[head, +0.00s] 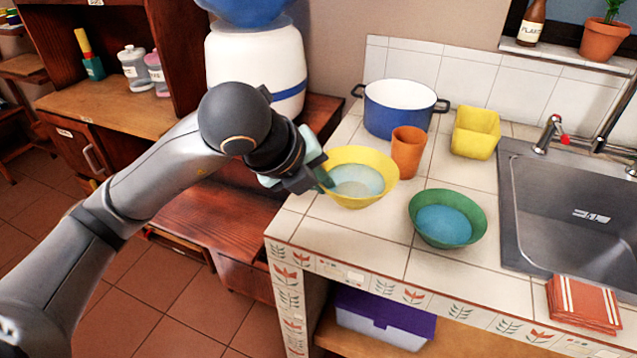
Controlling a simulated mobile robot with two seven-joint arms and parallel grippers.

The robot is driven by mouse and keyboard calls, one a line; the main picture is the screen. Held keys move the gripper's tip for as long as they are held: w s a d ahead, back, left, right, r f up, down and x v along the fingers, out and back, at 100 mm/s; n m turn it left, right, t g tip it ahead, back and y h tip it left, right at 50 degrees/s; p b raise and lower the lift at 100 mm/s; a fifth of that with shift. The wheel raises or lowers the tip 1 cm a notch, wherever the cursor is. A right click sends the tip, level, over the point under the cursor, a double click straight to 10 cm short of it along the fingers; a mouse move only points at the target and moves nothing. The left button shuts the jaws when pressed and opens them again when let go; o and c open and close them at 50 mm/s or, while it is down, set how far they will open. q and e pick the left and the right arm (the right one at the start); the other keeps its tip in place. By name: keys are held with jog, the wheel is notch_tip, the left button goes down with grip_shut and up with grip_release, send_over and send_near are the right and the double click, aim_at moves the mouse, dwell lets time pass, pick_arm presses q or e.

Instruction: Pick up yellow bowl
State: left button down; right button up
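The yellow bowl (376,163) sits on the tiled counter near its left edge, with a pale bluish inside. My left gripper (322,178) is at the bowl's left rim, with its fingertips overlapping the rim in the head view. The fingers are small and partly hidden by the gripper body, so I cannot tell whether they are open or shut on the rim. The bowl looks upright and appears to rest on the counter. My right gripper is not in view.
A green bowl (447,218) stands right of the yellow bowl. An orange cup (407,152), a blue pot (396,112) and a yellow square container (475,133) stand behind. The sink (570,205) is at right, with folded red cloths (584,304) in front.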

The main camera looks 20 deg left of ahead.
pick_arm(q)
jog(key=s+d+r, duration=0.2)
jog(key=s, duration=0.1)
jog(key=s+r, duration=0.1)
jog(key=s, duration=0.1)
jog(key=shift+s+d+r, duration=0.1)
jog(key=shift+d+r, duration=0.15)
jog(key=shift+d, duration=0.15)
jog(key=w+a+f+n+y+p, duration=0.2)
jog(key=a+p, duration=0.5)
jog(key=p, duration=0.4)
jog(key=shift+w+f+n, duration=0.2)
jog(key=shift+w+n, duration=0.6)
jog(key=shift+w, duration=0.05)
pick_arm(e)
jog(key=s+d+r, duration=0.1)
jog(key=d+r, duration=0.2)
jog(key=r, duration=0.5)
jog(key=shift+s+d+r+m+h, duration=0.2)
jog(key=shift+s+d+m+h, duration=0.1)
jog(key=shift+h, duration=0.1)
